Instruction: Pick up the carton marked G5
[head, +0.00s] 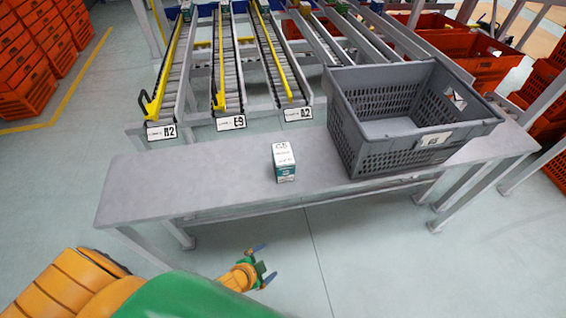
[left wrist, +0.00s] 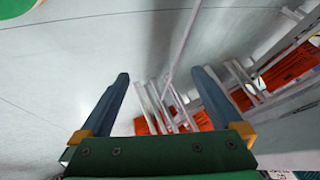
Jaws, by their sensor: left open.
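A small white and teal carton (head: 284,163) stands upright on the grey table, left of the grey crate. Its top marking looks like G5, but it is small and hard to read. My left gripper (head: 264,264) is in front of the table and apart from the carton. In the left wrist view its two blue fingers (left wrist: 162,76) are spread wide with nothing between them. A bit of something with small print shows at the bottom right corner of that view; I cannot tell what it is. My right gripper is not in view.
The grey table (head: 150,185) is clear left of the carton. A grey perforated crate (head: 375,158) stands on its right part. Roller lanes with labels (head: 231,123) lie behind it. Orange totes (head: 22,65) are stacked at far left, more at right (head: 470,55).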

